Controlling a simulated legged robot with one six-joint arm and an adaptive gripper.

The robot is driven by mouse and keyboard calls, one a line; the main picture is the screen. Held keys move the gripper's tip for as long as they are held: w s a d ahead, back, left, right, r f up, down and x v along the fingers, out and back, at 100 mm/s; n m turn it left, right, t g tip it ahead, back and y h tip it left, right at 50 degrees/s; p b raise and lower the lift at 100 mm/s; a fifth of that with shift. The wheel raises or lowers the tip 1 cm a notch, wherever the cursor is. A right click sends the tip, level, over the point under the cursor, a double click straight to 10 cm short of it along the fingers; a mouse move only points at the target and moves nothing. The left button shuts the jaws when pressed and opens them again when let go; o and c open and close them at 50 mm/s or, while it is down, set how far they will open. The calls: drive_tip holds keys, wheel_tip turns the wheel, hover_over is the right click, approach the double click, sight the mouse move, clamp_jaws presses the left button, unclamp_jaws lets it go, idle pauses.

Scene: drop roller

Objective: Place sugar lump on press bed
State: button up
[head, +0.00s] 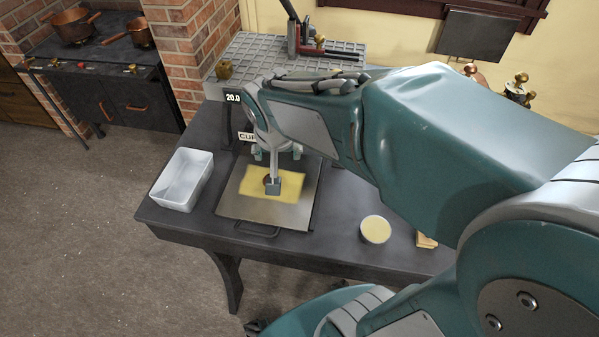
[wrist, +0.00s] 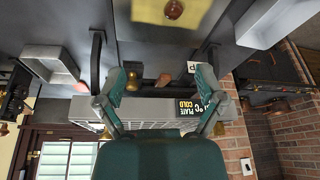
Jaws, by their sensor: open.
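My gripper (head: 272,187) hangs over the metal plate (head: 290,213) on the dark table in the head view; one fingertip pad shows and the other seems hidden behind it. In the wrist view my gripper (wrist: 160,82) has its two fingers spread, with nothing held between them. A flat yellow sheet (head: 292,184) lies on the plate, and a small brownish lump (head: 267,180) shows beside the fingertip, partly covered. An amber lump (wrist: 173,9), which may be the sugar lump, shows at the wrist view's top edge. I cannot tell for sure which surface is the press bed.
A white tray (head: 181,180) stands left of the plate. A pale yellow round container (head: 375,229) stands to the right. A grey gridded block (head: 240,56) with a red-and-black lever device (head: 304,40) is behind. My arm covers much of the table's right side.

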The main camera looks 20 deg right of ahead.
drive_tip(key=s+r+n+t+y, duration=0.1)
drive_tip(key=s+r+n, duration=0.3)
drive_tip(key=s, duration=0.8)
wheel_tip(320, 180, up, 2)
drive_tip(key=shift+d+r+t, duration=0.1)
drive_tip(key=shift+d+t, duration=0.1)
drive_tip(key=shift+t, duration=0.3)
